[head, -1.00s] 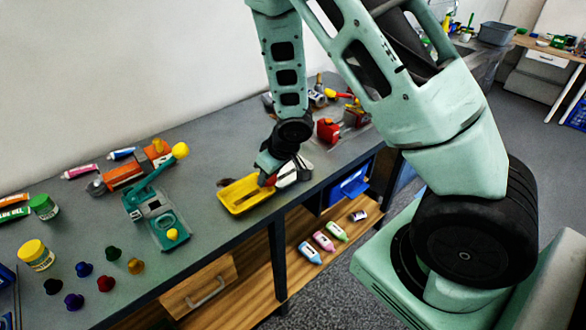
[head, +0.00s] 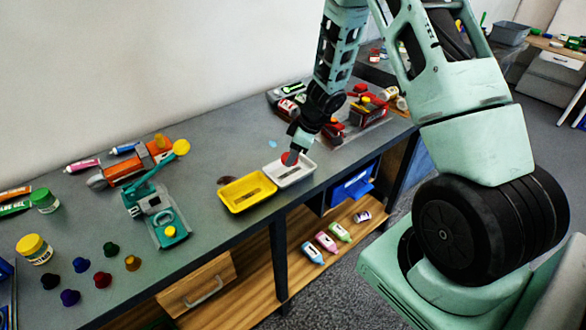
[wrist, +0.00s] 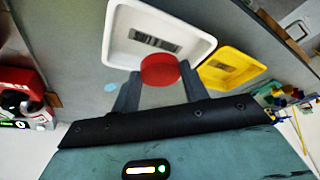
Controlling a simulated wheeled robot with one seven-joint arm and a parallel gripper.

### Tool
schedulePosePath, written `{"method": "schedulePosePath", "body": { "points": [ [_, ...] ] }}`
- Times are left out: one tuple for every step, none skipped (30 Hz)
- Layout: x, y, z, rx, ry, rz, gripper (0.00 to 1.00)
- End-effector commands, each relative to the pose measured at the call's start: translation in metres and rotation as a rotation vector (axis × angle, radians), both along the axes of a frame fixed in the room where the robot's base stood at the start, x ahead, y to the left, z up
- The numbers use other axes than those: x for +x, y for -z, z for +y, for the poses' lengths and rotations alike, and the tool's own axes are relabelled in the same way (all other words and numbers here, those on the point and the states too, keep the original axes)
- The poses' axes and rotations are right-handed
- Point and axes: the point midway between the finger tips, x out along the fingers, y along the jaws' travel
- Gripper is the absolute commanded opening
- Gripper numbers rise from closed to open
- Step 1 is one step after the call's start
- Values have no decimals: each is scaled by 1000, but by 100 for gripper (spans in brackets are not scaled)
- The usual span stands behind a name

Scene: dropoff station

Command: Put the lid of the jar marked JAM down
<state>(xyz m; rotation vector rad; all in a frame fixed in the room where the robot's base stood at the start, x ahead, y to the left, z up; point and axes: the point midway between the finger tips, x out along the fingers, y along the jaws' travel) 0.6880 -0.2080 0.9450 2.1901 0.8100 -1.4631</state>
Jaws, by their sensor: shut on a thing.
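My gripper (head: 291,157) is shut on a round red lid (wrist: 159,69), held between the two fingertips in the wrist view. In the head view the red lid (head: 288,159) shows only partly beside the fingers. It is at the white tray (head: 298,177), over the tray's back part. In the wrist view the lid overlaps the near rim of the white tray (wrist: 118,56). I cannot tell whether it touches the tray. No jar with a readable JAM mark shows.
A yellow tray (head: 237,207) stands just left of the white tray. A teal machine (head: 160,218) and an orange one (head: 132,169) stand farther left. Several small coloured knobs and two lidded jars are at the far left. Red machines (head: 362,113) stand behind right. Bare worktop lies left of the yellow tray.

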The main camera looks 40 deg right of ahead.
Motion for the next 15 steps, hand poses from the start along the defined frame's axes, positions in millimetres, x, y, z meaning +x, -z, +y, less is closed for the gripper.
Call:
{"method": "schedulePosePath", "body": {
  "points": [
    [0,6,0,0,2,0,20],
    [0,7,-1,0,1,0,20],
    [0,9,0,0,1,0,20],
    [0,12,0,0,0,0,20],
    [0,14,0,0,0,0,20],
    [0,19,0,1,2,1,20],
    [0,24,0,1,3,1,20],
    [0,28,0,1,3,1,20],
    [0,35,0,1,3,1,20],
    [0,39,0,1,3,1,20],
    [0,43,0,1,2,1,20],
    [0,45,-1,1,3,-1,20],
    [1,46,0,1,2,-1,20],
    [1,45,0,0,2,-2,20],
    [1,44,0,-1,1,-2,20]
  ]
}}
